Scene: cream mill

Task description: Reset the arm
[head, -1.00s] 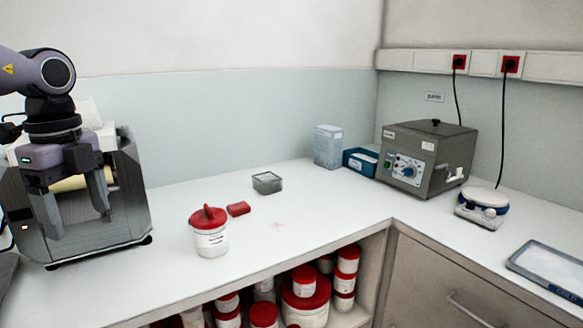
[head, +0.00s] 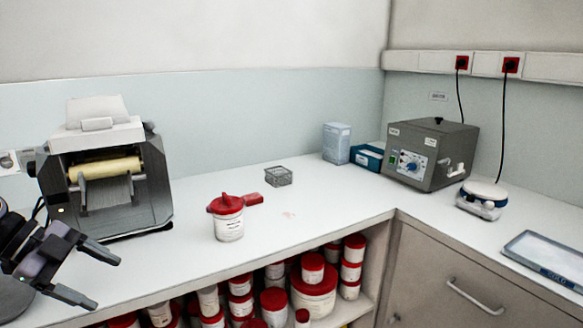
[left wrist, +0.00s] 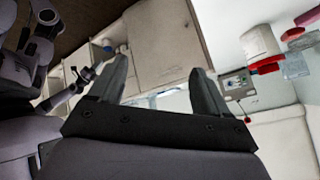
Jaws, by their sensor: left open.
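My left gripper (head: 107,280) is at the lower left of the head view, in front of the counter's front edge at that side. Its two fingers are spread and nothing is between them. In the left wrist view the open fingers (left wrist: 160,85) frame a tilted view of the cabinets, with no object held. My right gripper is not seen in the head view. The cream mill (head: 105,170), a grey machine with a pale roller, stands on the counter behind and above my left gripper, apart from it.
A white jar with a red lid (head: 229,222) stands mid-counter beside a red block (head: 253,199) and a small grey mesh box (head: 278,176). A grey oven-like device (head: 430,155) and a round-topped white device (head: 482,198) stand right. Red-lidded jars (head: 315,285) fill the shelf below.

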